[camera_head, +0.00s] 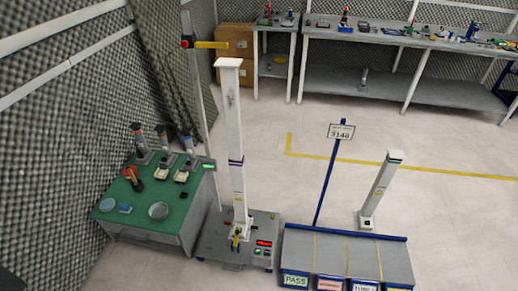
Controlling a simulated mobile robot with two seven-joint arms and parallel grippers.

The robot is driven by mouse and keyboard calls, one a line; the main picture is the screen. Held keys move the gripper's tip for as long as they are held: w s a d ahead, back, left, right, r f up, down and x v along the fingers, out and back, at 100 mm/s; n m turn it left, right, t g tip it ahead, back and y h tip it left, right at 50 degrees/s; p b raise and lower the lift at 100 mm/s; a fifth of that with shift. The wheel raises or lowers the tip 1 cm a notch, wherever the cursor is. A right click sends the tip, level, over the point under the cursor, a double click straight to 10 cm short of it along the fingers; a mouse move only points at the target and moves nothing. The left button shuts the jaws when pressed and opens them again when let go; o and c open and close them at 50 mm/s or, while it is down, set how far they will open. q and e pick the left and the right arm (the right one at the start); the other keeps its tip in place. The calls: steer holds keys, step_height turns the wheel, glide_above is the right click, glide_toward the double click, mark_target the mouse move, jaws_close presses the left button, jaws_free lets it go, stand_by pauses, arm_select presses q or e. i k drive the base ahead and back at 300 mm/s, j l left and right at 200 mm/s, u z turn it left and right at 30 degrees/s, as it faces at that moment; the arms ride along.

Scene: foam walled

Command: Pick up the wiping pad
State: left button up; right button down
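A small blue block-like thing (125,209), which may be the wiping pad, lies near the front left of the green-topped table (141,228). A round pale blue disc (107,204) lies just left of it; at this size I cannot tell for certain which of the two is the pad. A round grey dish (158,210) sits to the right of the blue thing. Neither of my grippers shows in the head view, and nothing is seen touching these things.
A red-and-black device (132,175) and several upright tools stand farther back on the green table. A tall white column (235,150) rises from a grey base right of it. Labelled bins (295,279) front a grey stand. Foam walls close the left; open floor lies beyond.

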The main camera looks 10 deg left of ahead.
mark_target(124, 208)
steer(key=u, duration=1.6)
